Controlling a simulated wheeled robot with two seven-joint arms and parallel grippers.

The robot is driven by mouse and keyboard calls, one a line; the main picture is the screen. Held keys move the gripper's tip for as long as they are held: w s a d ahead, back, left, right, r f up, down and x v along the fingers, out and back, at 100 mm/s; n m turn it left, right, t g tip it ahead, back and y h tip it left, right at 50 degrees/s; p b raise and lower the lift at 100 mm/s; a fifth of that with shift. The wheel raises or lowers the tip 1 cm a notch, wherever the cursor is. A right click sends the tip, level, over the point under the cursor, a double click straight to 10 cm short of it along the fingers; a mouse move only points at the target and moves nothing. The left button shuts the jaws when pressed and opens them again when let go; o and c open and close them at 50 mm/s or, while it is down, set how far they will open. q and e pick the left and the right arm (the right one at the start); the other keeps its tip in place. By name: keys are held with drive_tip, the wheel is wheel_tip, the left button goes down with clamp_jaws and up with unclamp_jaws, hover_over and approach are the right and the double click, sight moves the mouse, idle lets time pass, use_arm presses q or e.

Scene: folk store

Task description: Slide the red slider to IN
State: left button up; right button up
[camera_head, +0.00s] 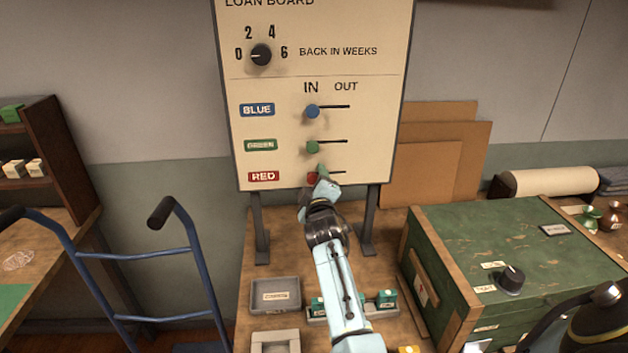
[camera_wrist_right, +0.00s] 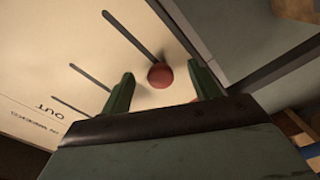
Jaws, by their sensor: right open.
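The loan board (camera_head: 355,80) stands upright with blue, green and red slider rows under the words IN and OUT. The red slider (camera_head: 312,177) is partly hidden by my right gripper (camera_head: 321,181) in the head view. Its knob appears in line with the IN column, with the slot running right towards OUT. In the right wrist view the round red knob (camera_wrist_right: 160,75) sits between the two green fingertips of my open right gripper (camera_wrist_right: 162,88), with visible gaps on both sides. My left gripper is not in view.
The blue knob (camera_head: 312,111) and green knob (camera_head: 312,146) are at the IN end above. A grey tray (camera_head: 275,294) lies on the table below. A green chest (camera_head: 510,245) stands to the right, and a blue hand truck (camera_head: 135,255) to the left.

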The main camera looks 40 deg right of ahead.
drive_tip(key=shift+p+v, duration=0.9)
drive_tip(key=shift+v, duration=0.85)
drive_tip(key=p+v, duration=0.2)
drive_tip(key=v, duration=0.2)
drive_tip(key=shift+s+a+r, duration=0.15)
drive_tip(key=shift+s+a, duration=0.05)
drive_tip(key=shift+s, duration=0.1)
